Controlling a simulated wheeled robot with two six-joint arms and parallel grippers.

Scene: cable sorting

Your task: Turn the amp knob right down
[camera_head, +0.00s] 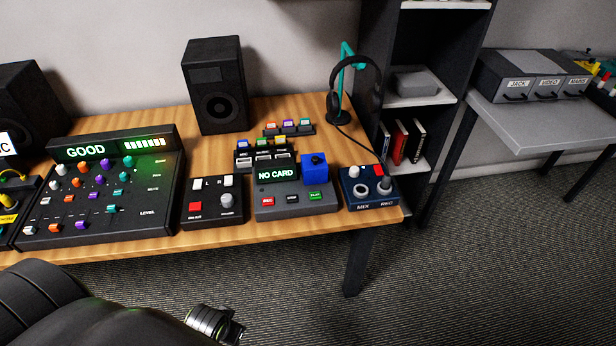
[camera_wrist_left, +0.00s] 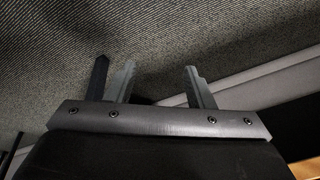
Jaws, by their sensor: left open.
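A black box (camera_head: 211,213) stands near the table's front edge, with L and R switches, a red button and a grey round knob (camera_head: 227,201). I cannot read a label that says amp, so I cannot tell for sure that this is the amp knob. My left arm comes in at the bottom left of the head view, low in front of the table. My left gripper (camera_wrist_left: 160,70) is open and empty in the left wrist view, with carpet behind its fingers. It is apart from the knob. My right gripper is not in view.
A mixer (camera_head: 150,211) reading GOOD stands left of the box. A NO CARD recorder (camera_head: 267,203) and a blue MIX/REC box (camera_head: 352,200) stand to its right. Speakers (camera_head: 214,85) and a headphone stand (camera_head: 340,85) are behind. Open carpet (camera_head: 450,290) lies at the right.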

